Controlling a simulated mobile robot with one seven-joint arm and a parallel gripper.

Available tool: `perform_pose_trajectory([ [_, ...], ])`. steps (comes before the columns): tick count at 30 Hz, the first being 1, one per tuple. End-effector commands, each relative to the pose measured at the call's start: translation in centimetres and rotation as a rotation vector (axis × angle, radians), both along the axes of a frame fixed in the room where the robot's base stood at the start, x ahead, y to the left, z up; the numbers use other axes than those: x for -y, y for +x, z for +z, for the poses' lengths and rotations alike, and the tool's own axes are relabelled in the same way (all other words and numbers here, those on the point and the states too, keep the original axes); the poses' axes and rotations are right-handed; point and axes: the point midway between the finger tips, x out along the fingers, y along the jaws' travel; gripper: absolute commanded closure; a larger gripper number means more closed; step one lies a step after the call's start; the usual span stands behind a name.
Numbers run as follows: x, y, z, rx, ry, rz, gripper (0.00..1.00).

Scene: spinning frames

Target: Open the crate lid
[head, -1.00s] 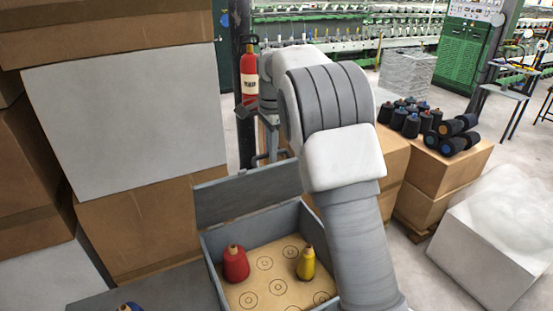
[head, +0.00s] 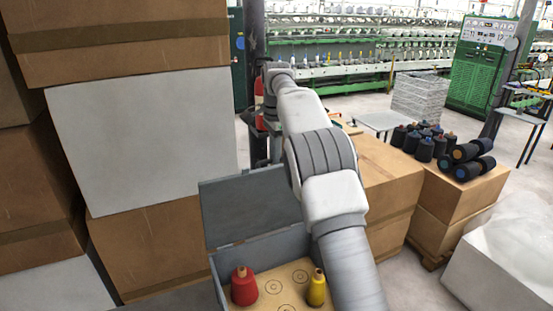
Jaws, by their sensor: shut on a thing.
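The grey crate (head: 218,278) stands low in the middle of the head view, its near part cut off by the bottom edge. Its grey lid (head: 240,210) is raised at the far side, standing roughly upright with its inner face showing. A red cone of yarn (head: 244,288) and a yellow one (head: 317,289) stand inside on a tan board with ringed marks. My gripper (head: 262,161) is at the lid's top edge, shut on it; the fingertips are small and partly hidden behind the lid.
Stacked cardboard boxes (head: 150,240) with a white panel (head: 145,140) rise close on the left. Boxes (head: 385,185) stand close right of my arm, with dark cones (head: 425,145) on one farther right. A red fire extinguisher (head: 259,100) is behind my gripper.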

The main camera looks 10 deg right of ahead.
Motion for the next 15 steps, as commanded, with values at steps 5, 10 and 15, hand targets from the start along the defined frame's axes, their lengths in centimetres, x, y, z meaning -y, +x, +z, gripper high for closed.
perform_pose_trajectory([
  [5, -0.27, 0.06, -0.68, -0.009, 0.003, 0.003, 1.00],
  [10, -0.27, 0.05, -0.71, -0.009, 0.003, 0.003, 1.00],
  [15, -0.26, 0.05, -0.73, -0.010, 0.003, 0.003, 0.74],
])
